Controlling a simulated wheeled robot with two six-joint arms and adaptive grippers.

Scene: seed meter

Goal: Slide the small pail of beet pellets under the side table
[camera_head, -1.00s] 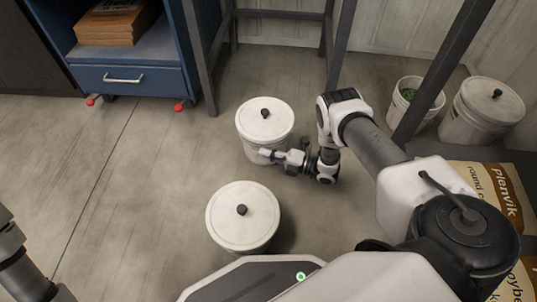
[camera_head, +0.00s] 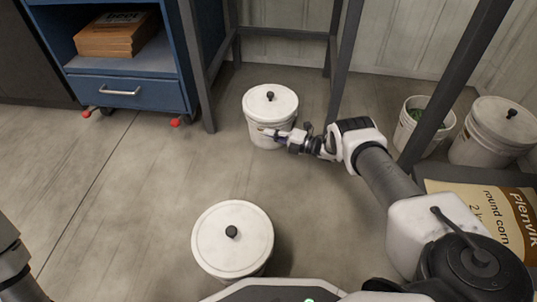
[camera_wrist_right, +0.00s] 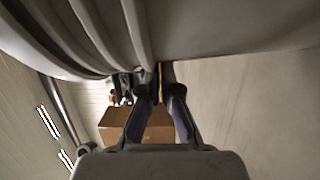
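A white lidded pail (camera_head: 270,104) with a black knob stands upright on the floor between the front legs of the dark grey metal table (camera_head: 336,62), roughly at their line. Its label is too small to read. The table's top is out of view. My right gripper (camera_head: 270,134) is at the pail's front right side, tips at or very near its wall. In the right wrist view the ribbed pail wall (camera_wrist_right: 230,25) fills the top, and a gap shows between the fingers (camera_wrist_right: 161,95). My left arm shows at the left edge, its gripper out of view.
A second lidded white pail (camera_head: 232,240) stands nearer me. A blue cabinet (camera_head: 130,96) with red-tipped casters is left of the table. At right are an open pail (camera_head: 408,128), another lidded pail (camera_head: 490,135) and a sack (camera_head: 490,205). Floor at left is clear.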

